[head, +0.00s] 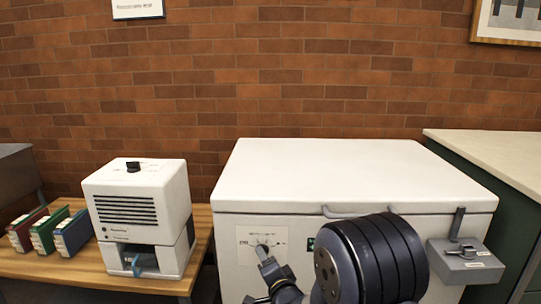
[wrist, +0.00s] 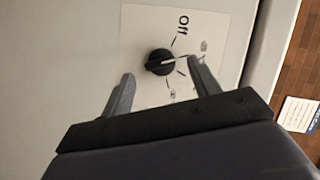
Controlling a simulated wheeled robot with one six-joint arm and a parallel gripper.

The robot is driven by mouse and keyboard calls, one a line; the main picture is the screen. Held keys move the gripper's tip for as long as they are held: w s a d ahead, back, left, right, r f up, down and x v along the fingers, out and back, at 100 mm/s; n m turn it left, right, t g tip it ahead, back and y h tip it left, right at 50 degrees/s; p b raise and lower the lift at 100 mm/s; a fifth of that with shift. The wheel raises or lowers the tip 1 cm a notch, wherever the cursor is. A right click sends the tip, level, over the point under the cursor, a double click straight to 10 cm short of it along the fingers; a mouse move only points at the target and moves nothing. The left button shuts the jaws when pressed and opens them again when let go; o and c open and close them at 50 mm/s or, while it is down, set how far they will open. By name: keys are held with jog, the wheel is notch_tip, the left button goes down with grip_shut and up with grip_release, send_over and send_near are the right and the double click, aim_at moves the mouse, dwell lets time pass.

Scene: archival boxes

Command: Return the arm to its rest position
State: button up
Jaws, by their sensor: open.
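My arm reaches across the front of a white chest freezer (head: 340,175) in the head view. My gripper (head: 264,256) is at the freezer's front, by the dial panel (head: 243,234). In the wrist view my gripper (wrist: 160,68) is open, with one finger on each side of a black knob (wrist: 157,63). Gaps show between the knob and both fingers, and nothing is held. The knob's white mark points right in that view, away from the printed "Off" at the top. How far the fingertips stand from the panel is unclear.
A white boxy device (head: 138,215) and several coloured binders (head: 45,232) stand on a wooden table (head: 160,284) at left. A grey latch box (head: 466,262) juts from the freezer's right front. A green cabinet with a pale top (head: 500,157) stands at right. A brick wall is behind.

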jog(key=v, duration=0.8)
jog(key=w+a+n+g+h+p, duration=0.2)
jog(key=w+n+p, duration=0.4)
jog(key=p, duration=1.3)
jog(key=w+a+h, duration=0.1)
jog(key=w, duration=0.2)
jog(key=shift+w+a+f+n+h, duration=0.2)
jog(key=shift+a+n+h, duration=0.1)
jog(key=shift+a+h, duration=0.1)
jog(key=v, duration=0.9)
jog(key=shift+s+f+b, duration=0.15)
jog(key=shift+s+b, duration=0.2)
jog(key=shift+b, duration=0.1)
jog(key=shift+d, duration=0.1)
